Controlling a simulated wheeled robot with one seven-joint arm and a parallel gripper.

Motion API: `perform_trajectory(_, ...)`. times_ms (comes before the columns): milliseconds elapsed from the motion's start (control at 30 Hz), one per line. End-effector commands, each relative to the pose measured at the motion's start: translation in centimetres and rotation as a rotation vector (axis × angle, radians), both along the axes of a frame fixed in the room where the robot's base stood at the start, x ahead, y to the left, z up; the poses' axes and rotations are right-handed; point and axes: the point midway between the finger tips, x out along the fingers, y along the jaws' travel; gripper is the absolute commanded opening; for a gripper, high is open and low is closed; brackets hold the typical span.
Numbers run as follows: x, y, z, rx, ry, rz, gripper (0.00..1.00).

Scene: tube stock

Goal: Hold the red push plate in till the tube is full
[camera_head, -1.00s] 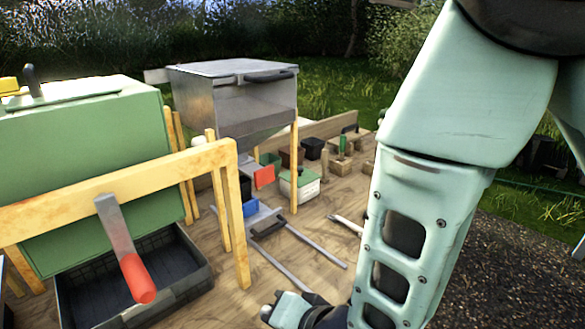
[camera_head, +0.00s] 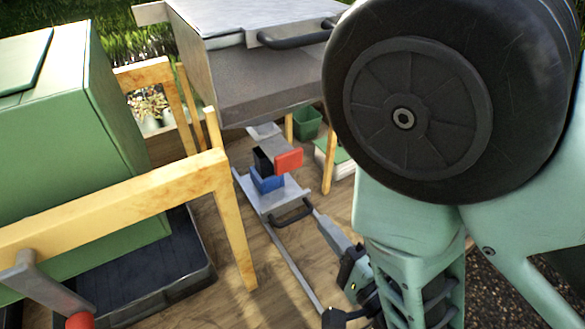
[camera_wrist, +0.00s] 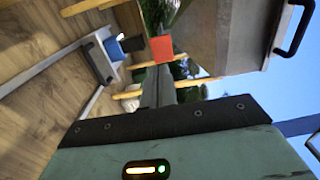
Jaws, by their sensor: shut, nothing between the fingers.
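The red push plate (camera_head: 289,160) hangs under the front of a grey hopper (camera_head: 265,80), above a small blue square container (camera_head: 266,181). A black piece (camera_head: 263,161) is behind the blue container. My gripper (camera_head: 319,216) is shut and empty, low and to the right of the plate, pointing up toward it. In the wrist view the plate (camera_wrist: 161,48) appears just beyond my closed fingertips (camera_wrist: 159,76), with a gap that I cannot judge exactly. The fill inside the blue container is hidden.
The blue container stands on a grey sled (camera_head: 258,199) with a black handle (camera_head: 291,212), on metal rails. A wooden frame (camera_head: 236,235) and green box (camera_head: 70,145) stand left, with a black tray (camera_head: 185,270) below. My arm hides the right side.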

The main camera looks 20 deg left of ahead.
Motion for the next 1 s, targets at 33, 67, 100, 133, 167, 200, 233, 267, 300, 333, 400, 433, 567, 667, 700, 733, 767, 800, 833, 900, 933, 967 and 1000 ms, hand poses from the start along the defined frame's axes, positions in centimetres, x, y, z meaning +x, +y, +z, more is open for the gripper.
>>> perform_trajectory(33,0.0,0.0,0.0,0.000,0.000,0.000,0.00)
perform_trajectory(67,0.0,0.0,0.0,0.000,0.000,-0.001,0.00)
perform_trajectory(100,0.0,0.0,0.0,0.000,0.000,-0.001,0.00)
perform_trajectory(133,0.0,0.0,0.0,-0.001,0.001,-0.001,0.00)
perform_trajectory(167,0.1,0.0,-0.1,-0.001,0.001,-0.002,0.00)
perform_trajectory(200,0.1,0.0,-0.1,-0.001,0.002,-0.003,0.00)
perform_trajectory(233,0.2,0.0,-0.2,-0.001,0.003,-0.005,0.00)
perform_trajectory(267,0.2,0.1,-0.3,0.000,0.006,-0.006,0.00)
perform_trajectory(300,0.3,0.1,-0.4,-0.002,0.007,-0.008,0.00)
perform_trajectory(333,0.4,0.1,-0.5,-0.003,0.009,-0.010,0.00)
perform_trajectory(400,0.6,0.3,-0.8,-0.005,0.016,-0.013,0.00)
perform_trajectory(433,0.6,0.4,-0.8,-0.005,0.017,-0.013,0.00)
perform_trajectory(567,1.1,0.8,-0.9,-0.005,0.020,-0.015,0.00)
perform_trajectory(667,1.4,1.2,-0.8,-0.003,0.016,-0.013,0.00)
perform_trajectory(700,1.5,1.4,-0.7,-0.002,0.013,-0.011,0.00)
perform_trajectory(733,1.6,1.5,-0.6,-0.002,0.011,-0.010,0.00)
perform_trajectory(767,1.7,1.6,-0.5,0.000,0.008,-0.009,0.00)
perform_trajectory(800,1.8,1.8,-0.3,0.002,0.002,-0.007,0.00)
perform_trajectory(833,1.9,1.9,-0.2,0.004,-0.002,-0.006,0.00)
perform_trajectory(900,2.0,2.3,-0.6,0.003,-0.006,0.000,0.00)
perform_trajectory(933,2.1,2.4,-0.6,0.003,-0.006,0.000,0.00)
perform_trajectory(967,2.2,2.5,-0.6,0.003,-0.006,0.000,0.00)
perform_trajectory(1000,2.3,2.7,-0.6,0.003,-0.005,0.000,0.00)
